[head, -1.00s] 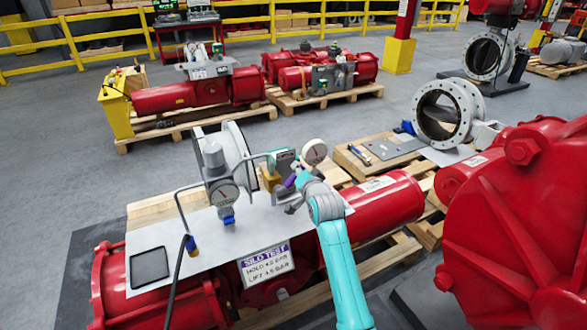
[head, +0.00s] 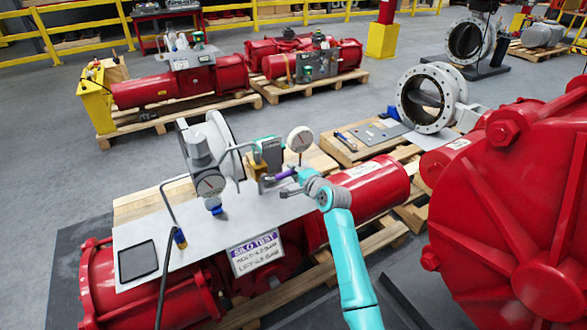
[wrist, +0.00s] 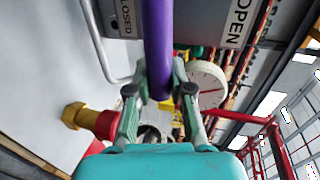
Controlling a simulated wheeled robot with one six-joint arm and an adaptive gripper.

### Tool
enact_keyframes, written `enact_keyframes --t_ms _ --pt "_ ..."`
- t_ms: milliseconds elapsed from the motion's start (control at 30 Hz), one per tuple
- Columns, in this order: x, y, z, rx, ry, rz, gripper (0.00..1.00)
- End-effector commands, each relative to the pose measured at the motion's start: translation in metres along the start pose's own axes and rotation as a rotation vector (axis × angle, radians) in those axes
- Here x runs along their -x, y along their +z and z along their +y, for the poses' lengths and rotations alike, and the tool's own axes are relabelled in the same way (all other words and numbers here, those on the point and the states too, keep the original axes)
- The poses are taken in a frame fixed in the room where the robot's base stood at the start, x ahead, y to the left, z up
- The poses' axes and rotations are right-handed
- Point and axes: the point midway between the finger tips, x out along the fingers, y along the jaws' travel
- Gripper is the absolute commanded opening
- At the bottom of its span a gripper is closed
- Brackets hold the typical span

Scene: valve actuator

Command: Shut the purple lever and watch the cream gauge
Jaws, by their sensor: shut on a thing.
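The purple lever (head: 284,175) points to the right below the valve's green and yellow block (head: 268,153) in the head view. My gripper (head: 298,186) is shut on the lever's outer part. In the wrist view the lever (wrist: 158,45) runs down between both fingers of my gripper (wrist: 158,85). The cream gauge (head: 300,139) stands upright just above and behind my gripper. Its round face also shows in the wrist view (wrist: 207,86), partly covered by a finger; its reading is too small to tell. A CLOSED label (wrist: 125,18) and an OPEN label (wrist: 240,20) flank the lever.
A second gauge (head: 210,186) hangs on the grey regulator to the left. A bent grey pipe (head: 178,180) and dark hose (head: 165,280) are at the plate's left. A large red housing (head: 510,210) stands at right.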

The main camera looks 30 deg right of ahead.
Motion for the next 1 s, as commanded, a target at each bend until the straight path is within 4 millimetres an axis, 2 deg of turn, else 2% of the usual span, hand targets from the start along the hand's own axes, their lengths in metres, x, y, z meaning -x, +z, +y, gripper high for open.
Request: enact_keyframes --t_ms 633,667,733,1000 --pt "-0.0014 -0.0003 0.0062 -0.046 0.003 -0.011 0.00" --pt "-0.0014 -0.0003 0.0063 -0.046 0.003 -0.011 0.28" --pt "-0.0014 -0.0002 0.0063 -0.046 0.003 -0.011 0.46" --pt "-0.0012 0.0000 0.0051 -0.044 0.001 -0.011 0.47"
